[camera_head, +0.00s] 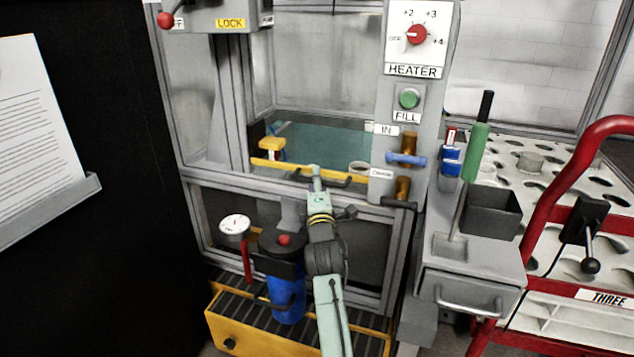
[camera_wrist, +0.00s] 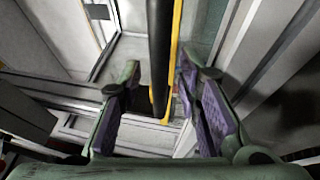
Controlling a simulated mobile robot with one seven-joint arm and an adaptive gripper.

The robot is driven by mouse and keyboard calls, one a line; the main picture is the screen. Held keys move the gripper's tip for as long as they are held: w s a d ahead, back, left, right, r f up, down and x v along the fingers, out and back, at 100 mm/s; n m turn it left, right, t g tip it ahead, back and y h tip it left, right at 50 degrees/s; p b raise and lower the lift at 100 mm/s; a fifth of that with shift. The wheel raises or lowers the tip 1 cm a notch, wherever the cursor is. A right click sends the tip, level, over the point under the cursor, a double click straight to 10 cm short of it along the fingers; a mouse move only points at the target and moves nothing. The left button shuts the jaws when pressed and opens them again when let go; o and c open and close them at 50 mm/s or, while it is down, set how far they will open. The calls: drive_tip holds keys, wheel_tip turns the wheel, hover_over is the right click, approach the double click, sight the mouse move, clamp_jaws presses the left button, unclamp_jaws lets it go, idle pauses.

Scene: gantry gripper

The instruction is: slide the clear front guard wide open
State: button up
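The clear front guard shows as a see-through pane with a yellow bottom rail (camera_head: 266,164) low across the front of the machine's tank opening. A dark bar handle (camera_head: 340,182) runs along this rail. My gripper (camera_head: 316,170) is at the middle of the handle in the head view and hides part of it. In the wrist view my gripper (camera_wrist: 158,82) is open, with one finger on each side of the dark handle (camera_wrist: 160,45). Gaps show between the handle and both fingers. The yellow rail (camera_wrist: 176,45) runs just beside the handle.
A red-framed rack (camera_head: 545,215) and a dark bin (camera_head: 491,212) are to the right.

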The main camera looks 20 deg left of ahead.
wheel_tip(320, 180, up, 10)
drive_tip(key=shift+r, duration=0.1)
idle(0.4)
drive_tip(key=b+v, duration=0.1)
drive_tip(key=v, duration=1.1)
drive_tip(key=shift+s, duration=0.25)
idle(0.8)
